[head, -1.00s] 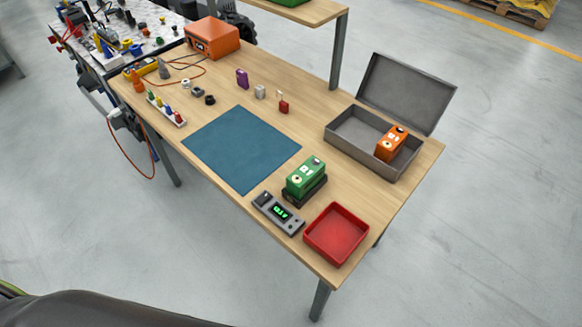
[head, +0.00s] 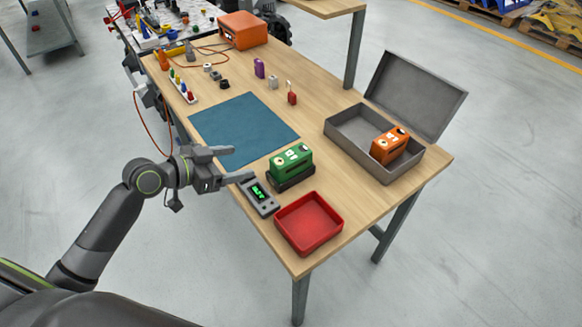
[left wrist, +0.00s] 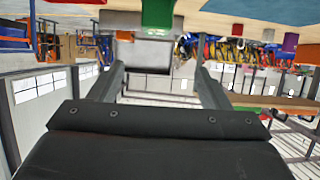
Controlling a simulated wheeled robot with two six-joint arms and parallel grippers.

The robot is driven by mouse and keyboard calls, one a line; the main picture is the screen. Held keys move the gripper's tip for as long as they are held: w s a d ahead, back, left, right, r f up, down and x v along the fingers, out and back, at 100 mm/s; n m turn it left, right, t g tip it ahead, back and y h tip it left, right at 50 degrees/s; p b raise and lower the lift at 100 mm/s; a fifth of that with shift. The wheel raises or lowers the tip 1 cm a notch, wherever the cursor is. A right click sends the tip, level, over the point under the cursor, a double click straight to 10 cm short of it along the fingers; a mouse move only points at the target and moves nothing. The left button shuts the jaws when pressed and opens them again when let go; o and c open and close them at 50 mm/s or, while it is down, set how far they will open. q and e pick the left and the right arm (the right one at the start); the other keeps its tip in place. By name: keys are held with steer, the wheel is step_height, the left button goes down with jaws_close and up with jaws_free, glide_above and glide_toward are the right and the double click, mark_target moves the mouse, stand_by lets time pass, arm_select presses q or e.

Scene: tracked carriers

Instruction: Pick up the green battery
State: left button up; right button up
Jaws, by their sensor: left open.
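The green battery (head: 290,161) sits upright on a small black base (head: 291,180) near the front of the wooden table. My left gripper (head: 240,164) is open and empty, left of the battery at the table's left edge and apart from it. In the left wrist view the two fingers (left wrist: 160,84) are spread with nothing between them. A green thing, likely the battery (left wrist: 158,14), shows at the top of that view, beyond the fingertips. My right gripper is in neither view.
A grey meter with a lit display (head: 259,196) lies just in front of the gripper. A red tray (head: 309,223) is at the front corner. A grey open-lidded box (head: 347,137) holds an orange battery (head: 390,146). A blue mat (head: 240,120) lies clear.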

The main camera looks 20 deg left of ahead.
arm_select(q)
steer(key=p, duration=0.2)
glide_toward(292, 154)
steer(key=x, duration=0.4)
steer(key=shift+w+r, duration=0.1)
steer(key=shift+w, duration=0.2)
steer(key=shift+w+d+f+p, duration=0.3)
steer(key=shift+w+d+p, duration=0.05)
steer(key=shift+d+p, duration=0.05)
steer(key=shift+f+p+x, duration=0.15)
steer(key=shift+p+x, duration=0.15)
steer(key=shift+x, duration=0.75)
steer(key=shift+f+p+x, duration=0.15)
steer(key=shift+p+x, duration=0.1)
steer(key=shift+x, duration=0.85)
steer(key=shift+s, duration=0.2)
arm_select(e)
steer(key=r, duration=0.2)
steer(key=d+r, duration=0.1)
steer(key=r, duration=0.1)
arm_select(q)
jaws_close()
steer(key=shift+w+r, duration=0.1)
steer(key=shift+r, duration=0.1)
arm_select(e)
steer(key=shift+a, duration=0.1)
